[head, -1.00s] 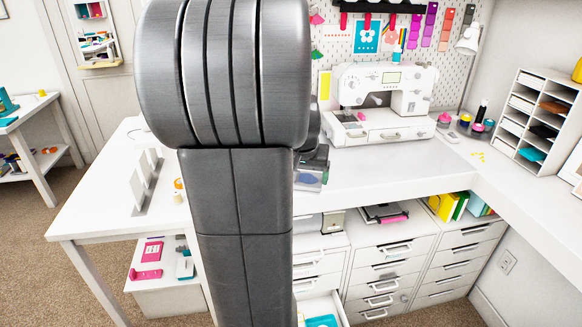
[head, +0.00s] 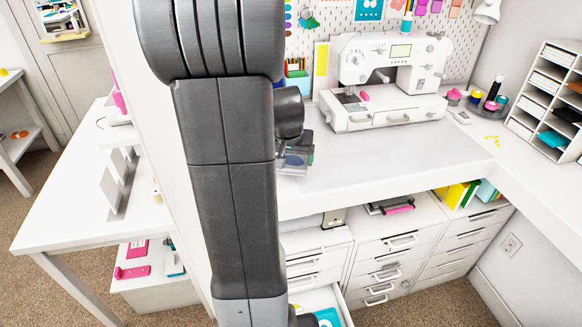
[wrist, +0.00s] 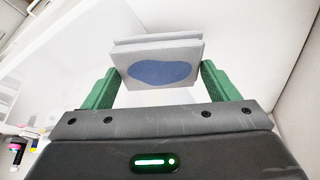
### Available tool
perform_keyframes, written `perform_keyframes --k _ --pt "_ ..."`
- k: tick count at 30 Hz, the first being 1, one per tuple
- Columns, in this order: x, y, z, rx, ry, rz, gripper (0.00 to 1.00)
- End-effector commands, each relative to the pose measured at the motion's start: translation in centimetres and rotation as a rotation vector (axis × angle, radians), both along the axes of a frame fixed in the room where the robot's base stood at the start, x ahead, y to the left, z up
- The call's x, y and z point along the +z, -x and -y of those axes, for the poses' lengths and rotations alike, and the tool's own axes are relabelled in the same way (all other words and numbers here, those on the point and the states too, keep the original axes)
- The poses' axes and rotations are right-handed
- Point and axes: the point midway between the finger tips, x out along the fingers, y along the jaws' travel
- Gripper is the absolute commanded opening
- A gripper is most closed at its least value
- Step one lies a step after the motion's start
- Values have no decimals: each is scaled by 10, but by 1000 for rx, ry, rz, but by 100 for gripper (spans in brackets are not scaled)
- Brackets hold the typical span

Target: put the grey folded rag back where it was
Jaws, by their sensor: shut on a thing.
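The grey folded rag (wrist: 178,53), with a dark blue patch on its face, is between the two green fingers of my gripper (wrist: 158,82) in the wrist view. The gripper is shut on it from both sides. In the head view the rag (head: 296,163) shows just right of my arm, in front of the white worktop. My arm hides most of the gripper there. I cannot tell the rag's exact height above the surface.
The white worktop (head: 375,165) has clear room before the sewing machine (head: 385,80). A paper sorter (head: 548,100) stands at right. Drawer units (head: 390,255) are below, with one open drawer (head: 318,298) partly behind my arm. A metal holder (head: 118,185) stands on the left table.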

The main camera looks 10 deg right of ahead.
Motion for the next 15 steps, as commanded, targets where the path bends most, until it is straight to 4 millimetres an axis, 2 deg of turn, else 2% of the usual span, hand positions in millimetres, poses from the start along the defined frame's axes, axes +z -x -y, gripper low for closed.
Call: perform_keyframes --k 7,15 --pt "-33 1 0 0 -1 -4 59" --pt "-38 0 0 0 0 0 59"
